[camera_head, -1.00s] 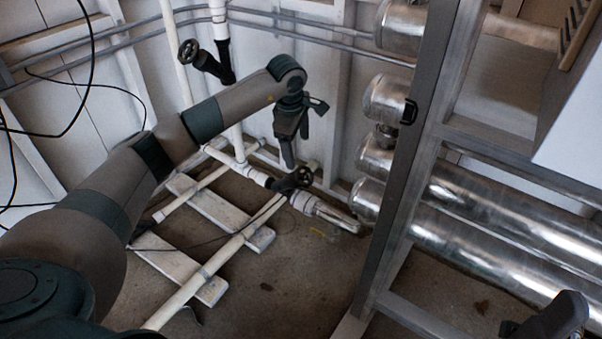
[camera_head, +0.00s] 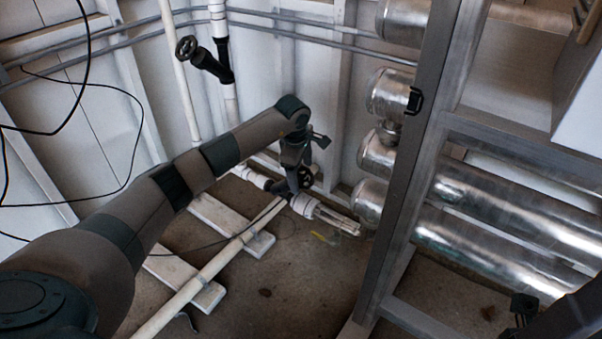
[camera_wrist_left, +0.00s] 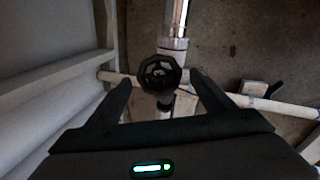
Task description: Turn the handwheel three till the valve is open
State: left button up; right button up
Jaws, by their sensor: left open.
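A dark handwheel (camera_head: 307,175) sits low on the white piping near the wall, beside my left gripper (camera_head: 297,182). I take it for handwheel three, but no label is readable. In the left wrist view, the black spoked handwheel (camera_wrist_left: 160,74) shows face-on between the fingertips of my open left gripper (camera_wrist_left: 162,82). The fingers lie either side of the wheel, and I see no clear contact. In the head view, the gripper partly hides the wheel and its valve. My right gripper (camera_head: 524,308) shows only partly at the lower right edge; its fingers are unclear.
Another dark handwheel (camera_head: 187,46) stands higher on a vertical white pipe. Shiny metal pipes (camera_head: 490,205) and a grey steel post (camera_head: 405,170) stand to the right. White pipe runs low (camera_head: 215,263) over pale floor blocks (camera_head: 233,225). Black cables hang at the left.

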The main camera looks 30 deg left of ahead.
pick_arm(q)
jog(key=c, duration=1)
jog(key=shift+s+n+t, duration=0.15)
jog(key=shift+n+t, duration=0.15)
